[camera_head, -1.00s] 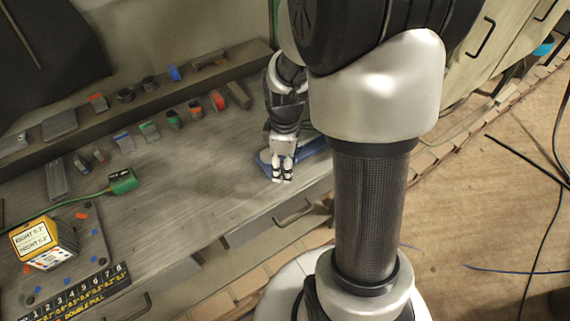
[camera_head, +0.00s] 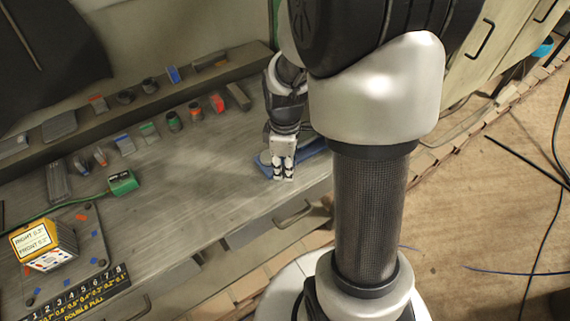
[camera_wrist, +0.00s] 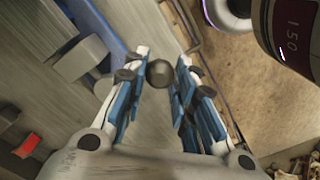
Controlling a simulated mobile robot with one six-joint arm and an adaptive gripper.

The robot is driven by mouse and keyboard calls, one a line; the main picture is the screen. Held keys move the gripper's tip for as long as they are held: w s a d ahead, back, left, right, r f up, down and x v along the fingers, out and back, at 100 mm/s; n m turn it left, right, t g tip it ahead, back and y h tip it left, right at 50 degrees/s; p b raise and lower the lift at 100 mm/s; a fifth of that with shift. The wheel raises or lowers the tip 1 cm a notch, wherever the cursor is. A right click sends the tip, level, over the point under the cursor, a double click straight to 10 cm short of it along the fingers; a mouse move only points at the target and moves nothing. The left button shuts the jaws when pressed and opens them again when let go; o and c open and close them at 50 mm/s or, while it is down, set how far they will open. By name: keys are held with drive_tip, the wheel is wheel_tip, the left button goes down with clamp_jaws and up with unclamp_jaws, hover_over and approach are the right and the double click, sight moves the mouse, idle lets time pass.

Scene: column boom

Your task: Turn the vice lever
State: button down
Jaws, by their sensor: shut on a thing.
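The blue vice (camera_head: 310,147) sits at the bench's front edge, partly hidden behind my gripper and arm. In the wrist view a blue strip (camera_wrist: 98,22), apparently part of the vice, runs along the upper left. My gripper (camera_head: 283,177) points down in front of the vice. In the wrist view its blue-padded fingers (camera_wrist: 158,82) stand on both sides of a dark round knob, apparently the end of the vice lever (camera_wrist: 159,73), and are shut on it. The rest of the lever is hidden.
The grey workbench (camera_head: 200,205) is mostly clear left of my gripper. A green box with a cable (camera_head: 122,182), a labelled yellow box (camera_head: 45,243) and several small parts lie farther left. A shelf ledge (camera_head: 105,118) runs along the back.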

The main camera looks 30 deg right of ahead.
drive_tip(key=shift+a, duration=0.15)
drive_tip(key=shift+a+m+p, duration=0.4)
drive_tip(key=shift+a+m, duration=0.2)
drive_tip(key=shift+m, duration=0.4)
drive_tip(key=w+a+m+p, duration=0.4)
drive_tip(key=w+a+m, duration=0.3)
drive_tip(key=m, duration=0.9)
drive_tip(key=shift+w+p, duration=0.3)
drive_tip(key=shift+w, duration=0.4)
drive_tip(key=shift+a, duration=0.1)
drive_tip(key=c, duration=1.3)
unclamp_jaws()
